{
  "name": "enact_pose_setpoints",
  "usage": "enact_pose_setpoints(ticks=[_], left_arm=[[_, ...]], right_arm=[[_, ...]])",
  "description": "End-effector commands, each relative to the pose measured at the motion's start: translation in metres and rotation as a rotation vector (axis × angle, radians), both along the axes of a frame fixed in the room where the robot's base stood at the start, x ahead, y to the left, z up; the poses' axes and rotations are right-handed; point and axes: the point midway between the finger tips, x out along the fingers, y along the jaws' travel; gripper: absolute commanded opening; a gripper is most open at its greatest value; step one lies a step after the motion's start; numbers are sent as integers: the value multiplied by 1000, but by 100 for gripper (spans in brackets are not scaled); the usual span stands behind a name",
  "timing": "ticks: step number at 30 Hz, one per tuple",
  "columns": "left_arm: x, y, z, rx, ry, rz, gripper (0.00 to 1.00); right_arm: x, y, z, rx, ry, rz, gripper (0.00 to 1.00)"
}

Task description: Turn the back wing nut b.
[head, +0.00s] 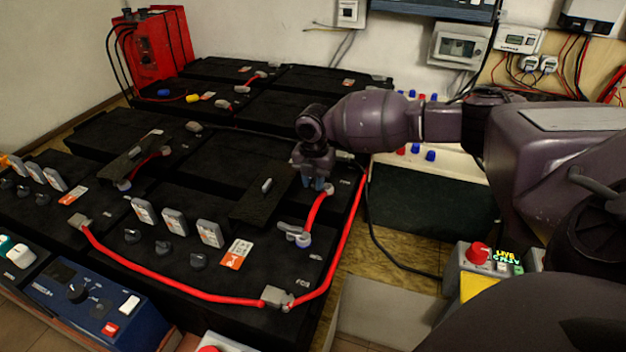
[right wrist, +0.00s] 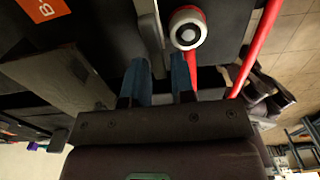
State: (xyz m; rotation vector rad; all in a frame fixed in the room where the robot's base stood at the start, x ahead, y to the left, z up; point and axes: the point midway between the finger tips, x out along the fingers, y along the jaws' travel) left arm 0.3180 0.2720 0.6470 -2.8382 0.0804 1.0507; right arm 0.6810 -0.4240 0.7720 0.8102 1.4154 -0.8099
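Red cable (head: 317,212) joins a front battery terminal (head: 304,240), with a grey lever-like piece (head: 288,229) beside it, to a grey fitting (head: 328,189) farther back. I cannot tell for sure which part is back wing nut b; the fitting at the cable's back end is the closest to my right gripper (head: 316,183). That gripper points down just left of this fitting. In the right wrist view its two blue fingers (right wrist: 160,80) are apart with a gap between them, and the front terminal (right wrist: 187,28) shows beyond them. The area under the palm is hidden. My left gripper is out of view.
Black batteries (head: 215,150) fill the left and middle. A raised dark cover (head: 262,198) lies left of the right gripper. A second red cable (head: 347,235) runs along the right edge. A control box with a red button (head: 478,253) stands at right.

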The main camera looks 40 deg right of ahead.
Motion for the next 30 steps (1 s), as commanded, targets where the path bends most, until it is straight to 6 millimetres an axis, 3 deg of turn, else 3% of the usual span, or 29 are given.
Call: enact_pose_setpoints(ticks=[4, 9, 20, 30], left_arm=[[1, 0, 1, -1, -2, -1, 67], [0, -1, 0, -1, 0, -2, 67], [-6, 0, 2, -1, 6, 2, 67], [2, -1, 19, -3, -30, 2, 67]], right_arm=[[0, 0, 0, 0, 0, 0, 23], [0, 0, 0, 0, 0, 0, 0], [0, 0, 2, -1, 0, -39, 0], [5, 3, 5, 3, -3, -262, 0]])
